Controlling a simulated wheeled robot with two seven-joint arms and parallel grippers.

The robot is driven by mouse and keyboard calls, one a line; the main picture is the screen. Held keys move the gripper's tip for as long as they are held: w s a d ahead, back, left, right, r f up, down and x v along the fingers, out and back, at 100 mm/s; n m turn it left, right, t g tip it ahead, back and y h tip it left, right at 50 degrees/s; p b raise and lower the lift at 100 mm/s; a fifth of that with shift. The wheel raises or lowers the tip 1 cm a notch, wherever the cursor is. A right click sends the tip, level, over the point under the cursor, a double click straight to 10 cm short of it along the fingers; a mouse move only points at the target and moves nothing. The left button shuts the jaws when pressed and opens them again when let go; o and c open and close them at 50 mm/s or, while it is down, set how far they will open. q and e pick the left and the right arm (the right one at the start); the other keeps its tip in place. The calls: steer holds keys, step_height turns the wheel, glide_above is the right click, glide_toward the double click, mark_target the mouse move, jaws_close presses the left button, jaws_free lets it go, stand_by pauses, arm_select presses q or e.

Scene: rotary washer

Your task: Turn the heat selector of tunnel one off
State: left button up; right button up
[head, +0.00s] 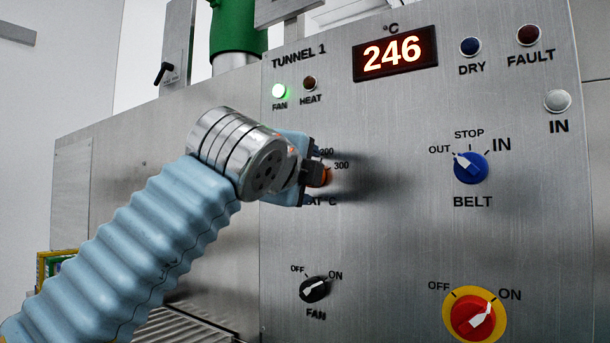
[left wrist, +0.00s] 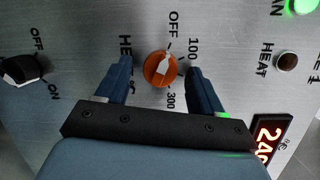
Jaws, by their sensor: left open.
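The tunnel one heat selector is an orange round knob (left wrist: 162,69) with a white pointer. In the left wrist view its narrow pointer end lies toward the OFF mark, away from 300. In the head view my gripper mostly hides the knob (head: 319,177), and its pointer cannot be seen. My left gripper (head: 312,172) is at the panel in front of the knob. In the left wrist view the left gripper (left wrist: 158,66) is open, one finger on each side of the knob, with gaps visible. My right gripper is not in view.
The black fan knob (head: 315,289) is below, pointing toward ON. The blue belt knob (head: 471,167) and red main knob (head: 474,315) are to the right. The green fan lamp (head: 279,91) is lit; the heat lamp (head: 309,83) is dark. The display (head: 394,53) reads 246.

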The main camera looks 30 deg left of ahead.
arm_select(q)
steer(key=b+v, duration=0.1)
steer(key=v, duration=1.2)
steer(key=shift+s, duration=0.4)
